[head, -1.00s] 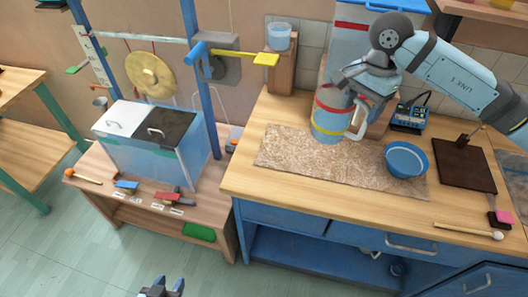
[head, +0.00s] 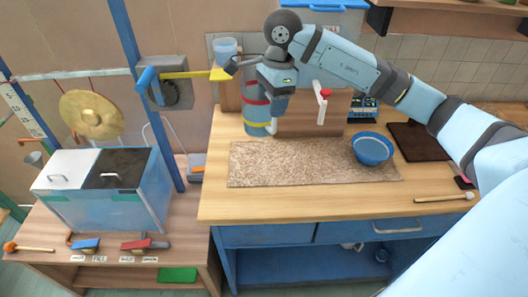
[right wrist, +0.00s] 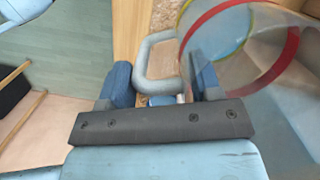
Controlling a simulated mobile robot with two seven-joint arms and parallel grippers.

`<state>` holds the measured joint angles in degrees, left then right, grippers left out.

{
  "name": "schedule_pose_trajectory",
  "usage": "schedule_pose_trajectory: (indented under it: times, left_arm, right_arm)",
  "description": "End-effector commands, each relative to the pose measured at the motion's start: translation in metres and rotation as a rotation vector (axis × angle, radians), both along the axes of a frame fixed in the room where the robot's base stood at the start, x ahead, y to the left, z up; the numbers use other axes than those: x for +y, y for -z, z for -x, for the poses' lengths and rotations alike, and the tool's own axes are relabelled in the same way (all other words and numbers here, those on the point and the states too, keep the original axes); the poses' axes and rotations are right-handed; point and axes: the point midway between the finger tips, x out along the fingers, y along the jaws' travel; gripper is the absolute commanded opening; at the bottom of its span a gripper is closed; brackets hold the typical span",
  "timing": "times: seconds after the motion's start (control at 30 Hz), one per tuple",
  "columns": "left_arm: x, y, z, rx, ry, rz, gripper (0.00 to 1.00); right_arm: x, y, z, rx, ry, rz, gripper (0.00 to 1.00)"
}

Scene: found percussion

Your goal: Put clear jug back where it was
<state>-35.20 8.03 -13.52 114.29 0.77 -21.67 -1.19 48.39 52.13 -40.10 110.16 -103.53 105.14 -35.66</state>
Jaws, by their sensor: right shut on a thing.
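The clear jug (head: 257,112), with red and yellow bands, is upright at the back left of the wooden workbench, behind the mat and beside the wooden stand. I cannot tell whether its base touches the bench. My right gripper (head: 277,98) is at the jug's right side, partly covering it. In the right wrist view the jug's grey handle (right wrist: 153,62) lies between the two blue fingers of my right gripper (right wrist: 162,84), which is shut on it. My left gripper is out of view.
A speckled mat (head: 290,165) covers the bench's front middle, with a blue bowl (head: 372,150) at its right. The wooden stand (head: 228,96) holds a small cup (head: 226,50). A white lever with a red knob (head: 322,108) stands right of my gripper. A mallet (head: 445,198) lies far right.

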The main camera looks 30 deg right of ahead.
Motion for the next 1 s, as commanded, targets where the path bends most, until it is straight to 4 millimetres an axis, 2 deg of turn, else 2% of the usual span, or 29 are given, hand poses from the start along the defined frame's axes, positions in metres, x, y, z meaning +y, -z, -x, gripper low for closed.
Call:
schedule_pose_trajectory:
  times: [0.2, 0.4, 0.67, 0.9, 1.0]
  left_arm:
    - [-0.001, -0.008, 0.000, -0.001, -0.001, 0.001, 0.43]
    - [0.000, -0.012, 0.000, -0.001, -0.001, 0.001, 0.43]
    - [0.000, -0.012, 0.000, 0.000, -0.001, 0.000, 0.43]
    - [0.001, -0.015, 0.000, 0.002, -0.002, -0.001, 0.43]
    - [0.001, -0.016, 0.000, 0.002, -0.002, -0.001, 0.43]
  right_arm:
    - [0.001, 0.057, 0.001, 0.004, -0.003, -0.001, 0.04]
    - [0.001, 0.096, 0.001, 0.000, -0.003, -0.001, 0.04]
    - [0.000, 0.115, 0.000, -0.001, -0.002, -0.001, 0.04]
    - [0.001, 0.147, 0.001, 0.002, -0.002, -0.001, 0.04]
    - [0.000, 0.153, 0.000, -0.003, -0.003, -0.001, 0.04]
